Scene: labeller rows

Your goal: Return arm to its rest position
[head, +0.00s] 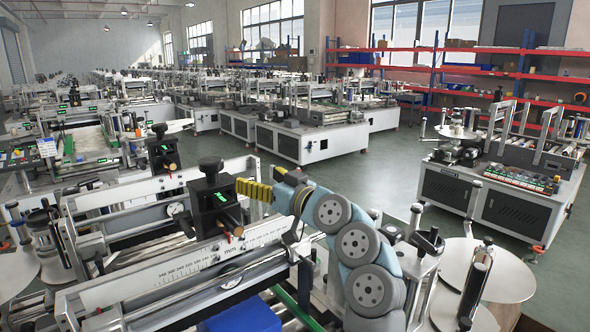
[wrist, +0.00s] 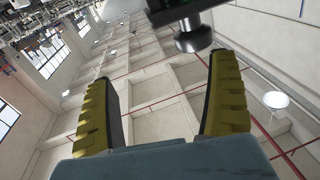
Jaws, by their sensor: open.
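My gripper (head: 254,190) is in the middle of the head view, at the end of my blue-grey arm with its round grey joint caps. Its yellow fingers point left toward a black box with a knob (head: 212,200) on the labeller's rail. In the wrist view my gripper (wrist: 163,68) has its two ribbed yellow fingers well apart, with nothing between them. A dark block with a round knob (wrist: 192,35) shows at the top of that view, beyond the fingertips. I cannot tell whether the fingers touch the black box.
A labeller with a ruled scale plate (head: 200,264) lies below my gripper. A blue block (head: 240,318) is at the bottom edge. Round metal discs (head: 500,270) stand at the right. Another machine (head: 500,195) stands across the clear green floor (head: 370,185). Red shelving (head: 480,70) lines the back.

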